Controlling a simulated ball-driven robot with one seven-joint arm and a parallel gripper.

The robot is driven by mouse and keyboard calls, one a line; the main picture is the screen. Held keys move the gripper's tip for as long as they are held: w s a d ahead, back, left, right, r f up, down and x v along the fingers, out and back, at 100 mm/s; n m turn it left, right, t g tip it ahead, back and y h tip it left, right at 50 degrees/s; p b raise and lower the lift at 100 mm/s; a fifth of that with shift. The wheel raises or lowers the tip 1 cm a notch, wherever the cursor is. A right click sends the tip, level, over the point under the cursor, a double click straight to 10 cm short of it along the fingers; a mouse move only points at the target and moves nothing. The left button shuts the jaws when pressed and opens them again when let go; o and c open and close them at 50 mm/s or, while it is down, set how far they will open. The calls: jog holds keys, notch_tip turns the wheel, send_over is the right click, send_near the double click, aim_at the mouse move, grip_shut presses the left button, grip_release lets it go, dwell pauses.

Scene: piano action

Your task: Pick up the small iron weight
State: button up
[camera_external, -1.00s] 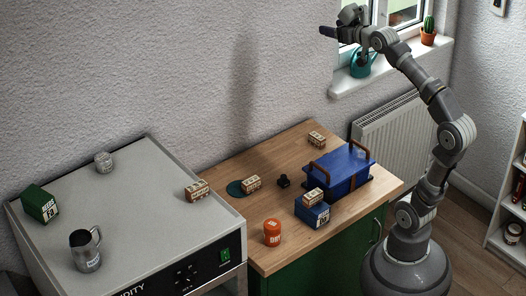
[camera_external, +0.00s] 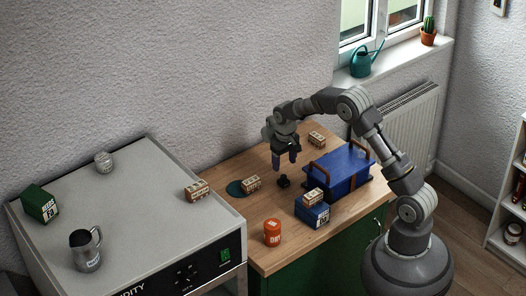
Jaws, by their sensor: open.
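The small iron weight (camera_external: 284,181) is a small black piece standing on the wooden worktop, between a wood-coloured block on a dark green disc and the blue box. My gripper (camera_external: 285,163) points down just above the weight, apart from it as far as I can tell. Its two fingers are open, with nothing seen between them.
A blue box (camera_external: 341,169) with brown handles stands right of the weight. A smaller blue box (camera_external: 313,213) bears a block (camera_external: 313,197). Other blocks lie at the disc (camera_external: 235,189) and behind (camera_external: 317,138). An orange container (camera_external: 272,233) stands in front.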

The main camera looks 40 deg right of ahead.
aim_at(283, 175)
notch_tip(283, 175, down, 8)
jog(key=b, duration=0.3)
jog(key=shift+w+f, duration=0.1)
grip_shut()
